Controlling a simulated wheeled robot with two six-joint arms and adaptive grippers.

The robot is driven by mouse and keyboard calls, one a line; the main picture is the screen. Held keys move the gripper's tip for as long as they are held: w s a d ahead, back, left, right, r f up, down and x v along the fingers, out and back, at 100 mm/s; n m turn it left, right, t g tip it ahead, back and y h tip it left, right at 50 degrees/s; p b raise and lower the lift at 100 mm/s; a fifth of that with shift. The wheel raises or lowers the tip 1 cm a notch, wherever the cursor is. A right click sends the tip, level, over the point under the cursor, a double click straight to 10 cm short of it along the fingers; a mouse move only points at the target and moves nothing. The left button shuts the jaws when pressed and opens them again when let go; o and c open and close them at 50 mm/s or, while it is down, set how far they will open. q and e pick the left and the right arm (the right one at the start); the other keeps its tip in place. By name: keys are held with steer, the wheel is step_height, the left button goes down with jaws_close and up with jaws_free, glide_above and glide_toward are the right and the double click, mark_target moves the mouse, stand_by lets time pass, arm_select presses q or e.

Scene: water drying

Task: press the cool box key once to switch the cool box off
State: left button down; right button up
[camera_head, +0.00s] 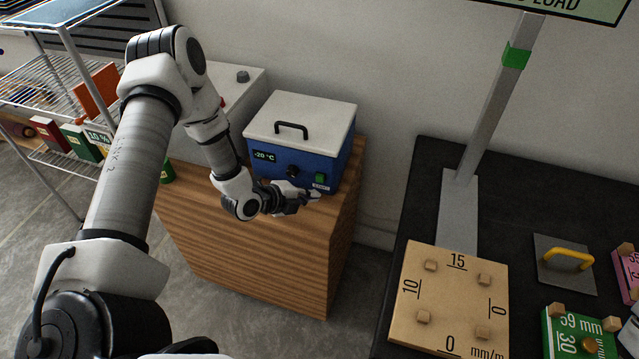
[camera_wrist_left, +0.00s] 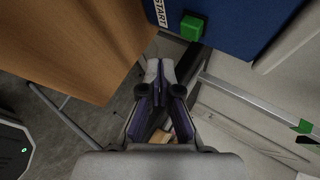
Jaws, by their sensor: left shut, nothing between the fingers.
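The cool box (camera_head: 307,138) is blue with a white lid and a black handle, and stands on a wooden cabinet. Its front has a display (camera_head: 265,156) reading -20 °C, a black knob (camera_head: 292,172) and a green key (camera_head: 320,179) at the right. The key also shows in the left wrist view (camera_wrist_left: 193,27), beside a label reading START. My left gripper (camera_head: 315,196) is shut and empty in front of the box, just below the key in the picture. In the left wrist view its fingertips (camera_wrist_left: 160,68) are apart from the key. My right gripper is not seen.
The wooden cabinet (camera_head: 255,245) carries the box, with another pale appliance (camera_head: 235,100) to its left. A wire shelf (camera_head: 50,95) stands at the far left. A black table (camera_head: 440,165) at the right holds a wooden board (camera_head: 455,300) and a yellow-handled plate (camera_head: 565,280).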

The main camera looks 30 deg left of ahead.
mark_target(320, 178)
arm_select(q)
steer(key=shift+w+a, duration=0.15)
steer(key=shift+w, duration=0.45)
steer(key=shift+w+a, duration=0.15)
steer(key=shift+w, duration=0.4)
stand_by(0.5)
steer(key=shift+w+a, duration=0.1)
steer(key=shift+w, duration=0.3)
steer(key=shift+w+a, duration=0.1)
steer(key=shift+w, duration=0.4)
stand_by(0.8)
steer(key=shift+s+d+p, duration=0.2)
steer(key=shift+s+p, duration=0.1)
steer(key=shift+s, duration=0.6)
